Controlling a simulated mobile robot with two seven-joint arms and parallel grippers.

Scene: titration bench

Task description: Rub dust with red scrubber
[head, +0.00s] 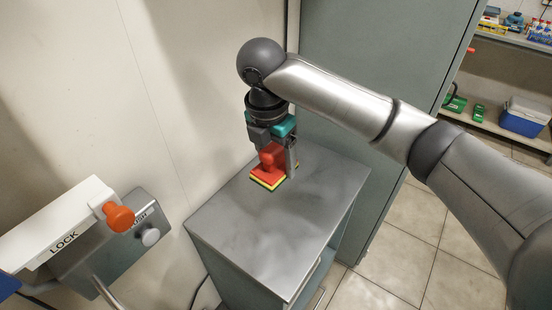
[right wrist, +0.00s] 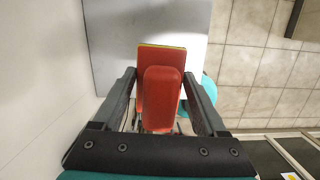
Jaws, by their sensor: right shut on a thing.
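My right gripper (head: 277,154) is shut on the red handle of the red scrubber (head: 268,178). The scrubber has a red body with a yellow layer and a dark underside. It is at the far part of the grey metal cabinet top (head: 250,232), low over or on the surface; I cannot tell if it touches. In the right wrist view the scrubber (right wrist: 161,95) sits between both fingers. Dark, smudgy dust (head: 300,190) shows on the top, mostly to the right of and in front of the scrubber. My left gripper is not in view.
A wall-mounted box marked LOCK (head: 65,240) with an orange knob (head: 119,217) stands at the left. A pale wall is behind the cabinet and a tall grey-green cabinet (head: 345,60) is to its right. Shelves with a blue cooler (head: 522,118) are at the far right.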

